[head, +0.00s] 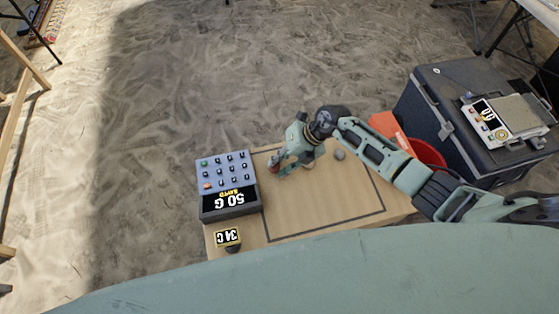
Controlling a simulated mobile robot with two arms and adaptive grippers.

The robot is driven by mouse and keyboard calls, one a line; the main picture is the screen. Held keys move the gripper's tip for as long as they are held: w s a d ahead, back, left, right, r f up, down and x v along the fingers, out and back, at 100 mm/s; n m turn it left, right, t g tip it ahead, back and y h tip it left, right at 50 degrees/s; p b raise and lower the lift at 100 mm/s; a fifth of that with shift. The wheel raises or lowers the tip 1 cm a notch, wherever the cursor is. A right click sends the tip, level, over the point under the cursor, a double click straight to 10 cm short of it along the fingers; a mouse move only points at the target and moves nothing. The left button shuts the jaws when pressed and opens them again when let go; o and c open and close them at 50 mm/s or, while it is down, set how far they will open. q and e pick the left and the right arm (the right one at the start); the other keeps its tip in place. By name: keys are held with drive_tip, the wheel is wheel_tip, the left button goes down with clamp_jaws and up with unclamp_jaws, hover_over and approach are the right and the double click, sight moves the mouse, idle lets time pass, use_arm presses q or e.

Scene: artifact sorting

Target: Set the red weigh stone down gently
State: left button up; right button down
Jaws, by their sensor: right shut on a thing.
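My right gripper (282,162) is over the left part of the wooden table (335,200), inside the dark outlined area. It is shut on the red weigh stone (274,168), of which only a small reddish patch shows between the fingers. Whether the stone touches the tabletop I cannot tell from this angle. My left gripper is out of view.
A blue keypad box (228,184) reading "50 G SAVED" stands left of the gripper, with a small "34 G" display (228,237) nearer. A grey stone (339,154) lies on the table. Right are an orange box (384,124), a red bucket (428,153) and a dark case (430,105) bearing a scale (520,112).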

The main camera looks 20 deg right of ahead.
drive_tip(key=shift+f+b, duration=0.5)
drive_tip(key=shift+f, duration=0.15)
drive_tip(key=c, duration=1.5)
unclamp_jaws()
drive_tip(key=shift+c, duration=0.2)
drive_tip(key=v, duration=1.2)
drive_tip(key=shift+d, duration=0.1)
